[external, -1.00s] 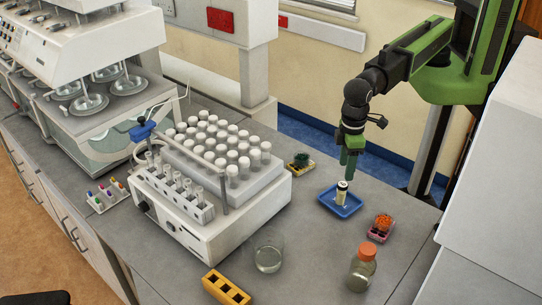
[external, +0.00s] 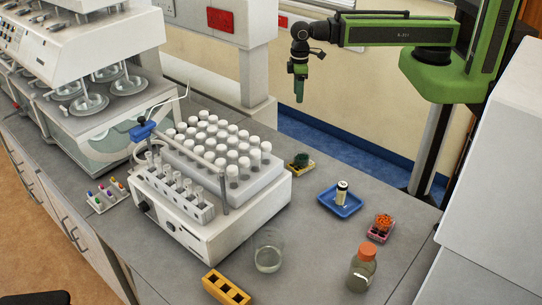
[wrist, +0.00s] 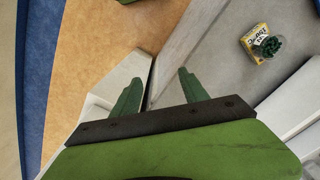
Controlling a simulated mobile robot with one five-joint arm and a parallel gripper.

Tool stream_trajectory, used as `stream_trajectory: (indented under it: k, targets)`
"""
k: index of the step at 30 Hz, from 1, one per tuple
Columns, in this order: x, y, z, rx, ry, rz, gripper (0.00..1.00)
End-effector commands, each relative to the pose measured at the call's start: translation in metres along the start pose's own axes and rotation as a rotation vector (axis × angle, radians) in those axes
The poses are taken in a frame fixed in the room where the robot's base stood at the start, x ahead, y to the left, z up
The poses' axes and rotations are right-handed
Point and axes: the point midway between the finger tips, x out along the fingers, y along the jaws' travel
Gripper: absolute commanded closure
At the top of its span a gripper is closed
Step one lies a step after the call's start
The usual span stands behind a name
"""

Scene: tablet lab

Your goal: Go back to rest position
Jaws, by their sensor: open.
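My gripper (external: 299,90) is raised high above the back of the bench, pointing down, with nothing in it. In the wrist view its two green fingers (wrist: 157,92) stand apart with a clear gap between them.
A white machine with rows of capped vials (external: 190,213) fills the middle of the bench. A yellow box with dark green items (external: 301,161), an orange-topped holder (external: 381,228), an orange-capped bottle (external: 362,270), a glass beaker (external: 267,257) and a yellow rack (external: 225,288) stand around it.

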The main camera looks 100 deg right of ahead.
Motion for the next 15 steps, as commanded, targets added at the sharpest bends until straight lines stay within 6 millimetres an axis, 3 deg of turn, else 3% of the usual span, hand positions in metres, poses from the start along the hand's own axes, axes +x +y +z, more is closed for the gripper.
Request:
stream_trajectory:
  k: [1,3,11,15]
  targets:
    - [0.0,0.013,0.004,0.004,0.0,0.0,0.48]
    - [0.0,0.021,0.006,0.0,0.0,0.0,0.48]
    - [0.001,0.022,0.005,-0.002,0.0,0.0,0.48]
    - [0.025,0.022,0.005,-0.002,0.0,0.0,0.48]
